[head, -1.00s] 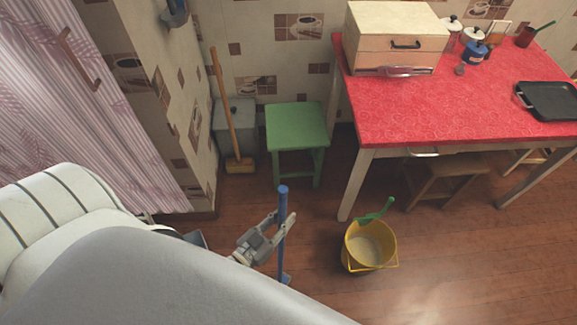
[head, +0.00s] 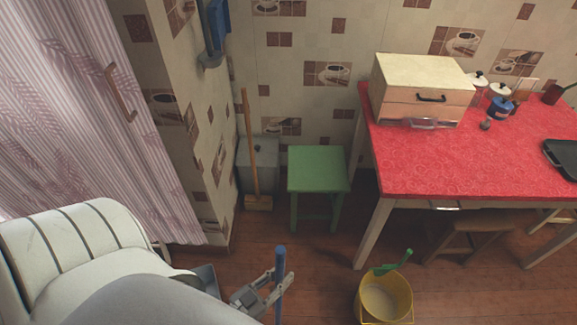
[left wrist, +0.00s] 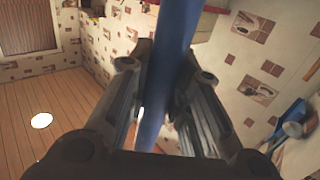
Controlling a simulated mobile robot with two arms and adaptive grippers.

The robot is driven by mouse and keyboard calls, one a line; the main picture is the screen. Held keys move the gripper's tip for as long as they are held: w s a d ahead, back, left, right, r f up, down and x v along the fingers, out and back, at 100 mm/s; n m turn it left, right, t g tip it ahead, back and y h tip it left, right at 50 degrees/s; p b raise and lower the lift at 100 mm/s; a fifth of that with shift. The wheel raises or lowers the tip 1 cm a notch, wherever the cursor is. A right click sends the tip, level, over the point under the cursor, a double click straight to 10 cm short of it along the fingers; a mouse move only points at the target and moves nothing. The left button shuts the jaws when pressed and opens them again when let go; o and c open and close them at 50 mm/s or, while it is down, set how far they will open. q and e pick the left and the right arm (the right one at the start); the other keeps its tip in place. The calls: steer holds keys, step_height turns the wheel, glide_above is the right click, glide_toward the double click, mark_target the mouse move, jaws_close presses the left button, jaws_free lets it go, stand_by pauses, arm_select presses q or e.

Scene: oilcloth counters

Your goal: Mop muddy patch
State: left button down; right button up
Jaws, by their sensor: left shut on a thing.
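My left gripper (head: 270,285) is low in the middle of the head view, shut on a blue mop handle (head: 280,258) that stands close to upright. In the left wrist view the blue handle (left wrist: 172,40) runs between the two fingers (left wrist: 165,95). The lower end of the mop is outside the head view. A yellow bucket (head: 400,303) with a green handle (head: 393,264) sticking out stands on the floor to the right of the gripper. Its inside looks pale. I cannot make out a clear muddy patch on the visible floor. My right gripper is not in view.
A green stool (head: 318,170) stands by the wall, with a broom (head: 252,150) and a grey bin (head: 264,152) to its left. The red-topped table (head: 440,165) is at the right, with a brown stool (head: 470,238) under it. Wooden floor (head: 335,262) lies open between.

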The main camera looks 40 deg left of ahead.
mark_target(276, 270)
arm_select(q)
steer(key=shift+s+a+r, duration=0.1)
steer(key=shift+s, duration=0.2)
steer(key=shift+s+a+f, duration=0.1)
steer(key=shift+s, duration=0.35)
steer(key=shift+s+a+f, duration=0.1)
steer(key=shift+s, duration=0.3)
step_height(276, 270, up, 7)
steer(key=p, duration=0.6)
steer(key=shift+r+p, duration=0.1)
steer(key=shift+p, duration=0.2)
stand_by(0.5)
